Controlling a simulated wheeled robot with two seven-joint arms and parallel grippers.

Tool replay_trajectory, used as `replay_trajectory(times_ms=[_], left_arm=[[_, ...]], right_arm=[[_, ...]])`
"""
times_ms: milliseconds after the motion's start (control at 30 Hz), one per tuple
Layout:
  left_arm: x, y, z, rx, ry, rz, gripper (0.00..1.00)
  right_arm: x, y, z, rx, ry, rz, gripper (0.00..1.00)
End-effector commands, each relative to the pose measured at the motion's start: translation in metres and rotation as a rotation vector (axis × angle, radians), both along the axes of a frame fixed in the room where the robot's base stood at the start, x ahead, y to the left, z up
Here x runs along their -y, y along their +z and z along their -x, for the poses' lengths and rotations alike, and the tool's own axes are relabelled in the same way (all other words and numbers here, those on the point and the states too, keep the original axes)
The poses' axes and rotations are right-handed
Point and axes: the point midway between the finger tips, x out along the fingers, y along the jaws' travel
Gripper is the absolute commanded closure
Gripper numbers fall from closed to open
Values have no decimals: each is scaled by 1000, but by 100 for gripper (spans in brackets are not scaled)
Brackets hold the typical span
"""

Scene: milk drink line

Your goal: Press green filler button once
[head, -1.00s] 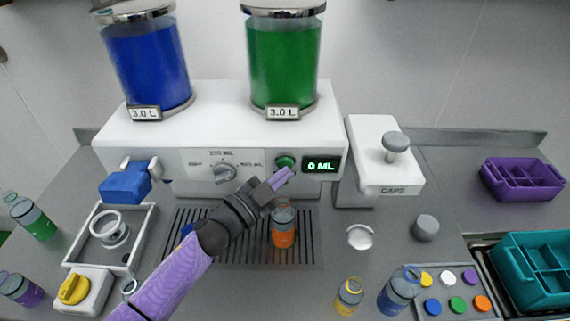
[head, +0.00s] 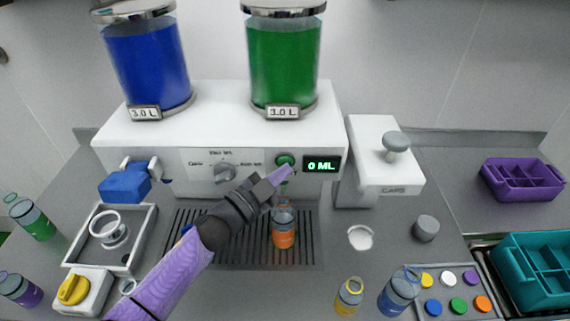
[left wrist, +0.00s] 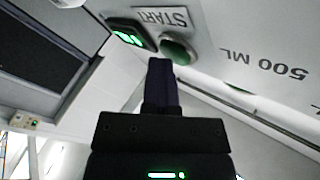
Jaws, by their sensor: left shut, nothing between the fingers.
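The green filler button (head: 285,160) is on the front of the white machine, left of a display (head: 321,165) that reads 0 ML. In the left wrist view, the button (left wrist: 178,50) sits under a START label. My left gripper (head: 281,174) is shut and empty, its fingertips just below the button. In the left wrist view its fingers (left wrist: 161,78) end close beside the button; I cannot tell whether they touch it. A bottle with an orange band (head: 284,232) stands on the drip grate below the gripper. My right gripper is not in view.
A dial (head: 225,173) is left of the button. Blue (head: 146,66) and green (head: 284,62) tanks stand on top of the machine. The caps press (head: 384,165) is to the right. Loose bottles and a cap tray (head: 468,276) are in front.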

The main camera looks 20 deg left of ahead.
Motion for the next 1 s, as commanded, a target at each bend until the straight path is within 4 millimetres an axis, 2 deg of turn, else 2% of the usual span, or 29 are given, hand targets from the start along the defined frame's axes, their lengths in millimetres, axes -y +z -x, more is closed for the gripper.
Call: replay_trajectory(times_ms=[333,600,900,1000], left_arm=[[0,0,1,0,0,0,100],[4,1,15,-1,0,1,100],[5,0,17,0,0,0,100],[7,1,23,-2,0,1,100]], right_arm=[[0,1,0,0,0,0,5],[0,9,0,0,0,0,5],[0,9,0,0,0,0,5],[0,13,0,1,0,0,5]])
